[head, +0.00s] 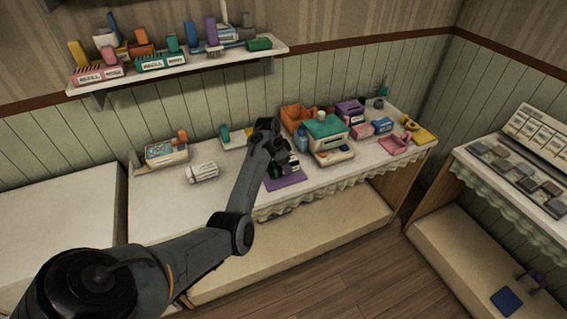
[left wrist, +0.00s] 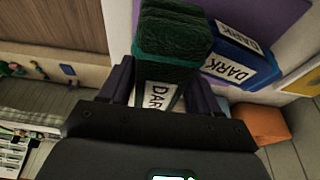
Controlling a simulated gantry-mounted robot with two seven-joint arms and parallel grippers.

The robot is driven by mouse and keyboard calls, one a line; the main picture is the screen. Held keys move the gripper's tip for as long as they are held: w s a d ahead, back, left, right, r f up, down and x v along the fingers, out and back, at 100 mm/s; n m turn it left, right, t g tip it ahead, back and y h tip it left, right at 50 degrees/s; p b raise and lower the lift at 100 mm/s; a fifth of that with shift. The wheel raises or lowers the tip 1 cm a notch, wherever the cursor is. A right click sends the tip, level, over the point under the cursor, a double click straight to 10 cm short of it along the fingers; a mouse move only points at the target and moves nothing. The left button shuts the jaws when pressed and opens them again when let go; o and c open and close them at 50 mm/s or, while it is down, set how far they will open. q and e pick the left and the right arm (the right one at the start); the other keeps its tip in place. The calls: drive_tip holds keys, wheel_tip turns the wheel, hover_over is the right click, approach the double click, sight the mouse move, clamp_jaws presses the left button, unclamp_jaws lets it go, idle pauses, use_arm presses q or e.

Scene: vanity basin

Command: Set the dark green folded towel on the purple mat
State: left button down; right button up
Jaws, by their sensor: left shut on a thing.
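The dark green folded towel (left wrist: 172,38), with a white label reading DARK, is between the fingers of my left gripper (left wrist: 160,80) in the left wrist view. The gripper is shut on it. In the head view my left gripper (head: 272,152) is over the back part of the purple mat (head: 287,181), which lies near the front edge of the counter. The mat also shows in the left wrist view (left wrist: 262,16), beyond the towel. I cannot tell whether the towel touches the mat. My right gripper is not in view.
A dark blue folded item (left wrist: 240,62) labelled DARK is close beside the towel in the left wrist view. A green-topped box (head: 328,138) stands right of the mat. A white labelled item (head: 201,172) lies to the left, with bare counter between.

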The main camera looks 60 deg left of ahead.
sight(276, 164)
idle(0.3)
use_arm(q)
drive_tip(key=shift+c, duration=0.8)
unclamp_jaws()
drive_tip(key=shift+f, duration=0.1)
drive_tip(key=shift+c, duration=1.2)
drive_tip(key=shift+c, duration=0.7)
drive_tip(key=v, duration=1.1)
